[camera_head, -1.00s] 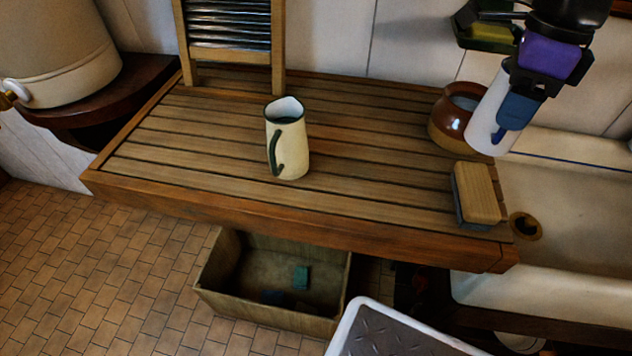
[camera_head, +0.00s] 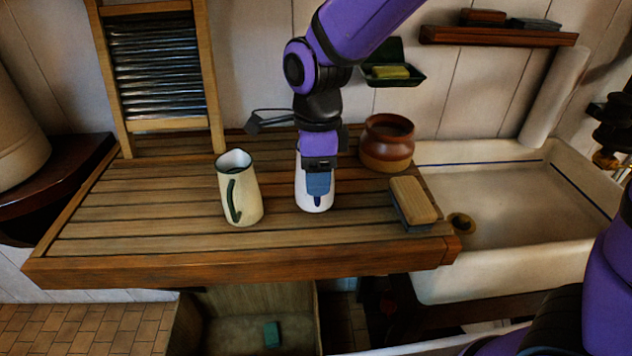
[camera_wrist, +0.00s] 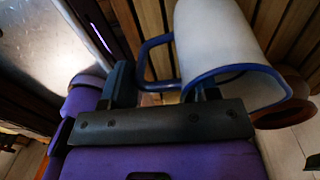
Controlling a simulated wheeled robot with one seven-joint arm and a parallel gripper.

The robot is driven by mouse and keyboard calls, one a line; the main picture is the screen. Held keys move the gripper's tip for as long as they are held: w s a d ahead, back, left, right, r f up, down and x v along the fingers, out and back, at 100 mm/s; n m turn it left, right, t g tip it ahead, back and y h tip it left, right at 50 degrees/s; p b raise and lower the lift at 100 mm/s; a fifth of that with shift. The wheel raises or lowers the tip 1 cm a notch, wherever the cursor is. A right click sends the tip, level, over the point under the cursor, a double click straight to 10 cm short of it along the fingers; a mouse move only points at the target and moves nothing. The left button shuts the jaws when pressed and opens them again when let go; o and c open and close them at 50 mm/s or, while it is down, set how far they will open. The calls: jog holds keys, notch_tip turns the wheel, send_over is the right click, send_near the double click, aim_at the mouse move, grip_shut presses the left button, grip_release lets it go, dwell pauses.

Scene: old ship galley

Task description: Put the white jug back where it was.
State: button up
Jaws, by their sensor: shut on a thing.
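The white jug (camera_head: 305,190) with a blue rim and blue handle is held upright by my gripper (camera_head: 319,178) over the slatted wooden draining board (camera_head: 150,215). Its base is at or just above the slats; I cannot tell if it touches. A cream jug (camera_head: 240,195) with a green handle stands on the board to the left, apart from the white one.
A brown pot (camera_head: 387,145) stands behind right and a scrubbing brush (camera_head: 413,203) lies front right. A washboard (camera_head: 160,70) leans at the back left. The sink (camera_head: 510,200) is to the right. The board's left part is clear.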

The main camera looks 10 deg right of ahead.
jog(key=shift+d+f, duration=0.1)
jog(key=shift+f, duration=1.05)
jog(key=o, duration=1.3)
jog(key=shift+f, duration=0.15)
jog(key=r, duration=1.2)
jog(key=shift+w+r, duration=0.1)
jog(key=shift+w, duration=0.25)
jog(key=shift+d, duration=0.1)
